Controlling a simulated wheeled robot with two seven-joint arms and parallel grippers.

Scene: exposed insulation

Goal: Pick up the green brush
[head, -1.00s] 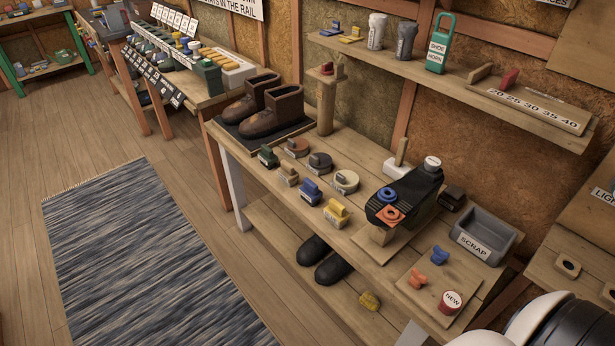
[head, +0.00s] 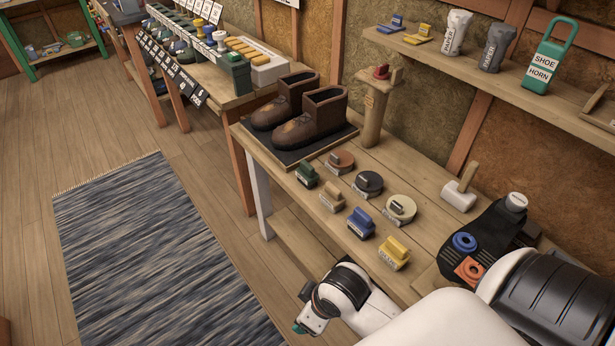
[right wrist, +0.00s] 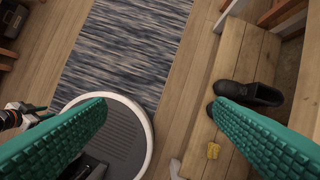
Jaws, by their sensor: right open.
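The green brush (head: 306,175) is a small dark green block with a handle on top. It sits on the wooden bench just in front of the boot tray, at the left end of the front row of brushes. My right gripper (head: 300,327) hangs low in front of the bench, below and apart from the brush, mostly hidden by its wrist. In the right wrist view its teal fingers (right wrist: 160,107) are wide apart with nothing between them. That view does not show the green brush. Part of what looks like my left gripper (right wrist: 25,115) shows at its left edge, jaws unclear.
Tan (head: 332,196), blue (head: 360,223) and yellow (head: 394,252) brushes continue the front row. Round tins (head: 368,184) lie behind. Brown boots (head: 300,112) stand on a dark tray, near a wooden post (head: 376,112). Black boots (right wrist: 250,92) sit on the lower shelf. The rug area (head: 150,250) is clear.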

